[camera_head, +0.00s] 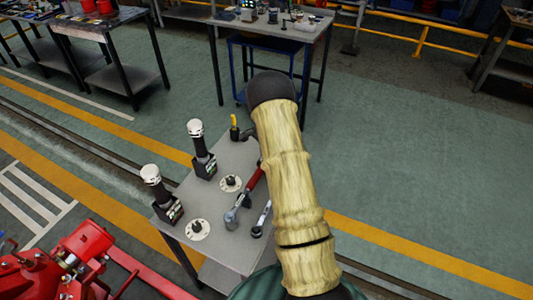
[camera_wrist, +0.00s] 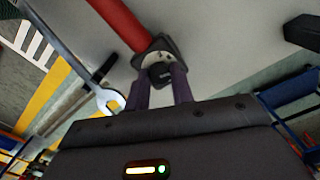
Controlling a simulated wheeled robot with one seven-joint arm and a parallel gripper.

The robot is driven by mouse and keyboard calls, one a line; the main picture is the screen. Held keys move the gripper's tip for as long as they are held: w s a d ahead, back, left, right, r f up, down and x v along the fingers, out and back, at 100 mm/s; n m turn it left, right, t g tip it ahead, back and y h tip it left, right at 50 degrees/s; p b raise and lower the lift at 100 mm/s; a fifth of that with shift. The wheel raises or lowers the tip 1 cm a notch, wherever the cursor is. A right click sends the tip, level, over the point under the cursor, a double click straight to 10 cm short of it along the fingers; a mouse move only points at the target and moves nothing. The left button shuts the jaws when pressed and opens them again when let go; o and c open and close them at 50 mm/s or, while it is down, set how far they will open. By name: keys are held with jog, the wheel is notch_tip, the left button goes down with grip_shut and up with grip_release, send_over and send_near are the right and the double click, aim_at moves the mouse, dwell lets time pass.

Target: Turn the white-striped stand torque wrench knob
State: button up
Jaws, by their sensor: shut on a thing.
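In the wrist view, my gripper (camera_wrist: 160,78) has its two dark fingers closed on both sides of a small dark knob (camera_wrist: 160,70). The knob sits at a dark stand-like head (camera_wrist: 152,48) with white markings, at the end of a red bar (camera_wrist: 117,22). In the head view, a red-handled wrench (camera_head: 255,182) lies on the small grey table (camera_head: 222,258), its upper end partly behind my arm. My gripper and the knob are hidden behind my arm there. How far the knob is turned cannot be told.
A second wrench (camera_head: 261,220) lies close by; an open-ended spanner (camera_wrist: 108,100) shows in the wrist view.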

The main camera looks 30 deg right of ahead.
jog(key=o, duration=1)
notch_tip(320, 180, up, 17)
jog(key=shift+r+b, duration=0.2)
jog(key=shift+b, duration=0.75)
jog(key=shift+a, duration=0.1)
jog(key=s+a+n+t, duration=0.1)
jog(key=s+a+n, duration=0.4)
jog(key=s, duration=0.4)
jog(key=s+a+n+p, duration=0.1)
jog(key=s+a+n, duration=0.4)
jog(key=s, duration=0.3)
jog(key=s+a+n+t, duration=0.1)
jog(key=s+a+n, duration=0.4)
jog(key=s+a, duration=0.2)
jog(key=shift+s+a+r+t, duration=0.15)
jog(key=shift+s+t, duration=0.15)
jog(key=shift+s, duration=1.05)
